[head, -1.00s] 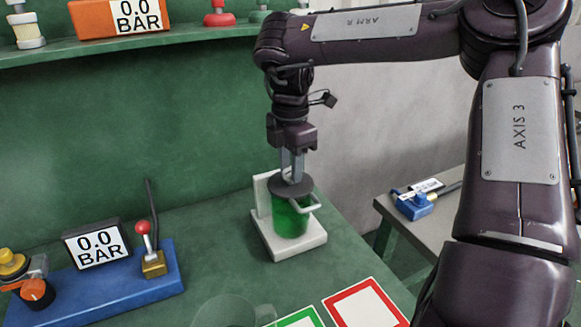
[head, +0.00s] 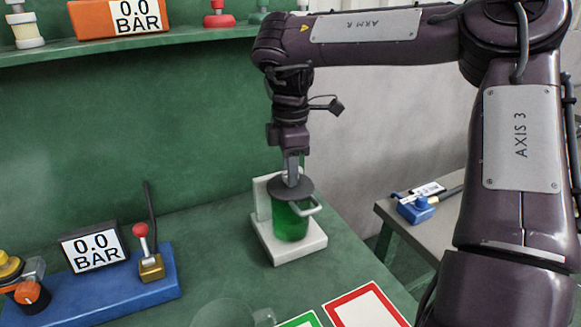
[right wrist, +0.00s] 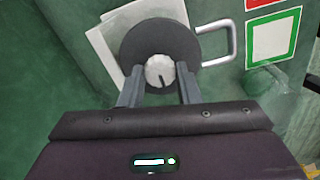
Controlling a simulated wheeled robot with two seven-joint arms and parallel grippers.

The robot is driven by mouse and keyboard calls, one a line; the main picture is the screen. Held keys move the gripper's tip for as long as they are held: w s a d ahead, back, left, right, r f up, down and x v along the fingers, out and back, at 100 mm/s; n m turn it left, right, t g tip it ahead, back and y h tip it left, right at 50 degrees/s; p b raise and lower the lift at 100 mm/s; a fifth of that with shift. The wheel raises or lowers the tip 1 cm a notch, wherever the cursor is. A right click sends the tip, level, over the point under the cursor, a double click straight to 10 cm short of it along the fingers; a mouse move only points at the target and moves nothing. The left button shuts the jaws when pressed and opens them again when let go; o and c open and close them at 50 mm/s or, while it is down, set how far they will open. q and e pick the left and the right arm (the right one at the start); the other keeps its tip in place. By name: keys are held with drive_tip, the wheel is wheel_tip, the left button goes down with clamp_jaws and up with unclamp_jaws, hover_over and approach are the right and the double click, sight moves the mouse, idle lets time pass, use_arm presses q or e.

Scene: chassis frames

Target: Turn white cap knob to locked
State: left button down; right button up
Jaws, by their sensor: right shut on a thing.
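The white cap knob (right wrist: 160,71) sits on the dark round lid (right wrist: 133,46) of a green canister (head: 290,222), with a dark line on its top. The canister stands upright on a white base (head: 288,249). My right gripper (right wrist: 160,90) points straight down from above, with a finger on either side of the knob, shut on it. In the head view my right gripper (head: 291,176) hides the knob. A light handle (head: 306,209) sticks out from the canister's side, to the right in the head view. My left gripper is not in view.
A blue block with a 0.0 BAR gauge (head: 94,247) and a red-topped lever (head: 140,230) stands at left. Green-framed and red-framed cards (head: 366,305) lie in front. A side table at right holds a blue device (head: 415,209).

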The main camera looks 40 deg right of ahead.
drive_tip(key=o, duration=1)
drive_tip(key=shift+r, duration=0.15)
wheel_tip(320, 180, up, 8)
drive_tip(key=shift+f+p, duration=0.2)
drive_tip(key=shift+p, duration=0.1)
